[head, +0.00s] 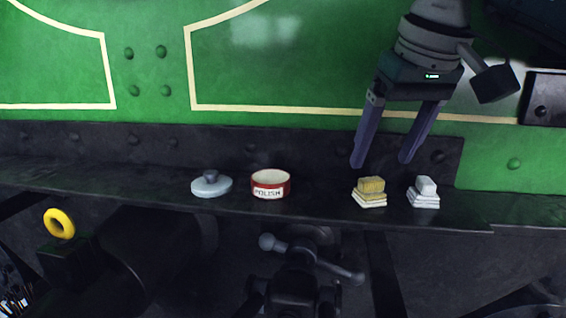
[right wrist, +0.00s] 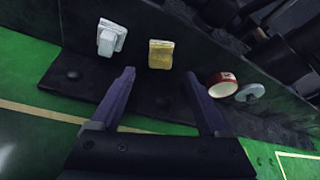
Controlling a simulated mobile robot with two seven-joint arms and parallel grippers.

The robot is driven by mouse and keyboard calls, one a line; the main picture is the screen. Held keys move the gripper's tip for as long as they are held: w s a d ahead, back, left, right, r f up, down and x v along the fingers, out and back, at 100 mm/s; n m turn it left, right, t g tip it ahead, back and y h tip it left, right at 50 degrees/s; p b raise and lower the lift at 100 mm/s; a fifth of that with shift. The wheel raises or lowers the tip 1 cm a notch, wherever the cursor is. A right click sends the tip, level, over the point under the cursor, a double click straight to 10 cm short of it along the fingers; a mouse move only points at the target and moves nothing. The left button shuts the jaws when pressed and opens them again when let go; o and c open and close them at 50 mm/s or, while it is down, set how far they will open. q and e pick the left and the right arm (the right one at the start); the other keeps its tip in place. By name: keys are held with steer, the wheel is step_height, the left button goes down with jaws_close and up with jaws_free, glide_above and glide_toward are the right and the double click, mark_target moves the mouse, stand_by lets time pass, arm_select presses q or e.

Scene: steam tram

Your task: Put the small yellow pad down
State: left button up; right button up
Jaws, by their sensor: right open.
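The small yellow pad (head: 371,185) sits on top of a white folded stack (head: 369,201) on the dark ledge. It also shows in the right wrist view (right wrist: 160,54), ahead of and between the fingers. My right gripper (head: 382,163) is open and empty, its fingertips a little above and behind the yellow pad in the head view, apart from it. In the right wrist view the gripper (right wrist: 158,82) shows both purple fingers spread wide. My left gripper is not in view.
A white pad (head: 426,186) on a white stack stands just right. A red polish tin (head: 271,185), open, and its pale lid (head: 211,186) lie left on the ledge (head: 320,197). The green riveted panel (head: 300,60) rises behind. The ledge between tin and yellow pad is clear.

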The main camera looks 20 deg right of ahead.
steer(key=v, duration=0.6)
steer(key=shift+p, duration=0.3)
